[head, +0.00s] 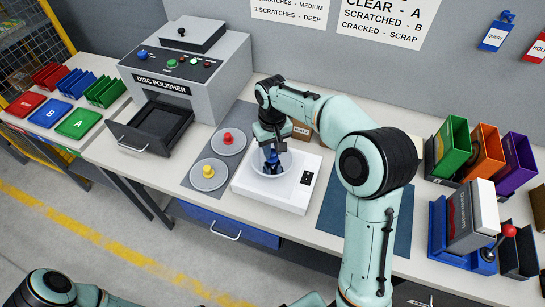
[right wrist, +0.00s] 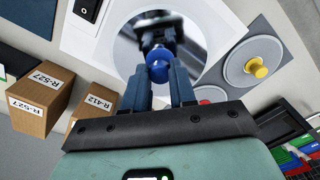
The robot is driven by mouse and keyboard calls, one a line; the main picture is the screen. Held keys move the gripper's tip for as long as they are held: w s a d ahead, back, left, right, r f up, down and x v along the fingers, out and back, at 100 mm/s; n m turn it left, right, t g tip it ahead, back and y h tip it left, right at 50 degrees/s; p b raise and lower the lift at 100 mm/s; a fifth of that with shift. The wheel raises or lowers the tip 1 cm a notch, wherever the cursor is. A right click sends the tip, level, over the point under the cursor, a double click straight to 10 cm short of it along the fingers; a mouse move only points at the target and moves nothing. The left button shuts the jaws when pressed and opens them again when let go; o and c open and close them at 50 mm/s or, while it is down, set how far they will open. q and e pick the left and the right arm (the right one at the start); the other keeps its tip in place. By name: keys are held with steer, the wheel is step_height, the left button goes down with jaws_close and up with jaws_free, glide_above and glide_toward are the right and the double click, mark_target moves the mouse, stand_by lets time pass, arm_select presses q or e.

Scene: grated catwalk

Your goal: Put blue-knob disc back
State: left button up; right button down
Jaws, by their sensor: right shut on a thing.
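The blue-knob disc (right wrist: 144,50) is at the round pale top of a white box (head: 247,187), below my right gripper. Its blue knob (right wrist: 159,72) lies between the fingertips of my right gripper (right wrist: 158,82), which is shut on it. In the head view the right gripper (head: 271,158) points down over the white box and hides much of the disc. I cannot tell whether the disc touches the box top. A grey mat (head: 198,160) left of the box holds a red-knob disc (head: 228,148) and a yellow-knob disc (head: 197,179). My left gripper is not in view.
The disc polisher (head: 212,92) stands behind left with its drawer (head: 160,130) pulled out. Small cardboard boxes (right wrist: 40,97) stand beside the white box. A blue mat (head: 335,215) lies right of it. Coloured bins (head: 483,150) stand far right. The mat's far end looks bare.

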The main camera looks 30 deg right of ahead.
mark_target(273, 158)
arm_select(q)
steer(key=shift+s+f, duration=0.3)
arm_select(e)
steer(key=shift+s+f, duration=0.1)
steer(key=shift+f, duration=1.9)
steer(key=shift+f, duration=0.1)
steer(key=shift+f, duration=0.15)
steer(key=c, duration=0.9)
jaws_free()
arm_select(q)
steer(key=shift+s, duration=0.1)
arm_select(e)
steer(key=shift+r, duration=0.2)
step_height(273, 158, up, 11)
steer(key=shift+r+p, duration=0.2)
steer(key=shift+p, duration=0.45)
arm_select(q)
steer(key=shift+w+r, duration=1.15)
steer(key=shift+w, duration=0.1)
arm_select(e)
steer(key=shift+o, duration=0.5)
steer(key=shift+r, duration=0.3)
